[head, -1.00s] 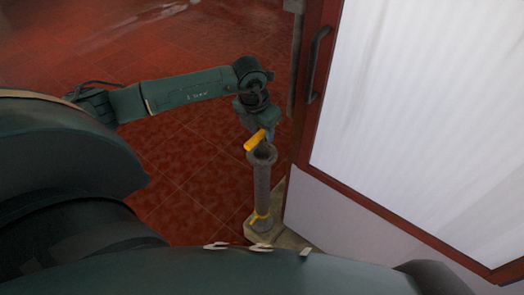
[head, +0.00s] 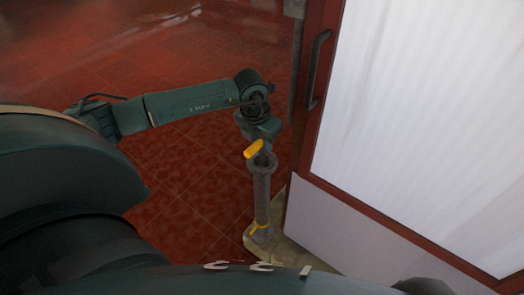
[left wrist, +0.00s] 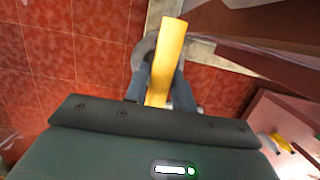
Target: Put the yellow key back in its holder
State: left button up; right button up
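The yellow key (head: 254,149) shows as a thick bar held by my left gripper (head: 262,146). In the left wrist view the yellow key (left wrist: 169,50) sticks out between the two dark fingers (left wrist: 160,88), which close on its sides. A grey upright tube with a flared round top (head: 262,190), which looks like the holder, stands just below the gripper. The key appears over or beside its rim; I cannot tell whether any of it is inside. In the left wrist view part of the grey rim (left wrist: 143,52) shows behind the key. My right gripper is not in view.
A red-framed white door or panel (head: 420,120) with a dark handle (head: 317,70) stands close to the right of the tube. The tube's foot has a yellow band (head: 259,229) and stands near a pale floor strip (head: 300,254). Red tiled floor (head: 190,170) is clear to the left.

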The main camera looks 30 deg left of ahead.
pick_arm(q)
grip_shut()
jog(key=shift+r, duration=0.15)
jog(key=shift+w+p+v, duration=0.25)
jog(key=shift+p+v, duration=0.65)
jog(key=shift+v, duration=0.3)
jog(key=shift+w+p+v, duration=0.25)
jog(key=shift+p+v, duration=0.6)
jog(key=shift+v, duration=0.35)
jog(key=shift+w+p+v, duration=0.25)
jog(key=shift+p+v, duration=0.65)
jog(key=shift+v, duration=0.25)
jog(key=shift+r, duration=0.2)
jog(key=shift+d, duration=0.1)
